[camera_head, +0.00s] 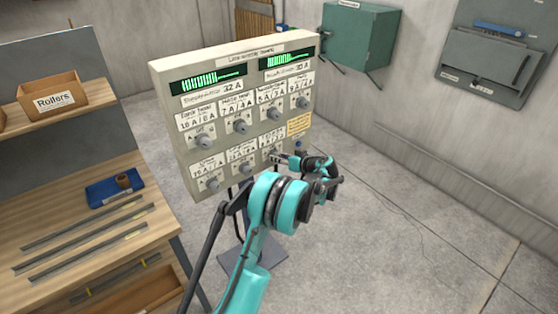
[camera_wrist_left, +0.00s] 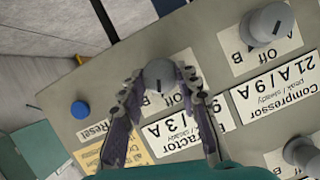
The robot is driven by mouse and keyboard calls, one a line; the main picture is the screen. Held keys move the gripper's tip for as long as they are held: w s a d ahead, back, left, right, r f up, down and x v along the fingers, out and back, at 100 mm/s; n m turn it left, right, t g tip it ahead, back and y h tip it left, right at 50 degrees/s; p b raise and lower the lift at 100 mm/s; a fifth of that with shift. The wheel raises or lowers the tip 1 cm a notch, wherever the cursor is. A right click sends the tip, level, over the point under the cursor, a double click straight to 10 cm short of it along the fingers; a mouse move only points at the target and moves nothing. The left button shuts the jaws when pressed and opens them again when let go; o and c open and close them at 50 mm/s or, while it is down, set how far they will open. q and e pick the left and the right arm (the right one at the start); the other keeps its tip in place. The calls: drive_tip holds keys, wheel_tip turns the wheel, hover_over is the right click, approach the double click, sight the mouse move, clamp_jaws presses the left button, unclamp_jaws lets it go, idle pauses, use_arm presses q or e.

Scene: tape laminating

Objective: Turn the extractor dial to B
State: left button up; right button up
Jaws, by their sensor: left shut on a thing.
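The extractor dial (camera_wrist_left: 160,75) is a grey round knob with a dark pointer mark, on the panel beside the partly covered label ending in "ractor" (camera_wrist_left: 175,130). My left gripper (camera_wrist_left: 160,82) has one finger on each side of this knob and is shut on it. The knob's mark points towards the bottom of the wrist view, roughly to the Off side of its scale; its exact setting is hard to read. In the head view, my left gripper (camera_head: 284,158) is at the right end of the panel's lower row, hiding most of the dial. My right gripper is out of view.
The control panel (camera_head: 190,140) stands on a post and carries several other knobs and two green displays. A blue button (camera_wrist_left: 80,109) marked Reset is near the gripper. A wooden shelf unit (camera_head: 60,215) stands at left. Open floor lies at right.

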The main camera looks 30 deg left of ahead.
use_arm(q)
drive_tip(key=shift+w+m+g+y+b, duration=0.15)
drive_tip(key=shift+m+g+y+b, duration=0.55)
drive_tip(key=shift+m, duration=0.6)
drive_tip(key=o, duration=1.2)
drive_tip(key=shift+c, duration=0.2)
drive_tip(key=v, duration=1.2)
drive_tip(key=shift+r, duration=0.15)
